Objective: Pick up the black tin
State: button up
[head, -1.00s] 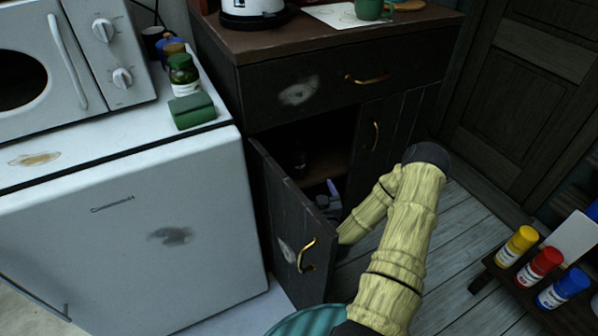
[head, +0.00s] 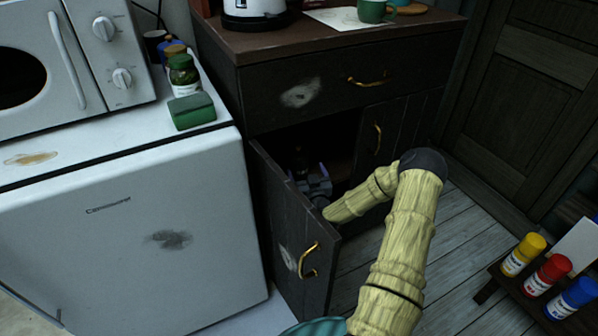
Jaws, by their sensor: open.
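My gripper (head: 313,180) is inside the open lower cabinet (head: 262,165), behind the top edge of its left door. It is open, with one pale purple finger showing; the rest is dim. A small dark upright object (head: 300,158) stands in the cabinet's shadow just beyond my gripper. It may be the black tin, but it is too dark to tell. I see no contact between it and my gripper. A dark round container (head: 153,40) stands at the back of the white fridge top, partly hidden by a blue-lidded jar.
The open cabinet door (head: 290,235) stands close to the left of my forearm. The right door (head: 395,135) is shut. The white fridge (head: 120,240) bears a microwave (head: 60,60), a green jar (head: 184,78) and a green sponge (head: 192,111). Paint bottles (head: 547,274) stand at the lower right.

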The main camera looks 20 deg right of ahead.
aim_at(301, 164)
jog(key=shift+w, duration=1.2)
jog(key=shift+s+d, duration=0.15)
jog(key=shift+d, duration=0.1)
jog(key=shift+w+a+f+b, duration=0.1)
jog(key=shift+w+a+b, duration=0.1)
jog(key=shift+w+b, duration=0.15)
jog(key=w+b, duration=0.1)
jog(key=w, duration=0.2)
jog(key=shift+w+b, duration=0.2)
jog(key=shift+b, duration=0.2)
jog(key=shift+w+d, duration=0.3)
jog(key=shift+w, duration=0.2)
jog(key=shift+r, duration=0.2)
jog(key=c, duration=1.4)
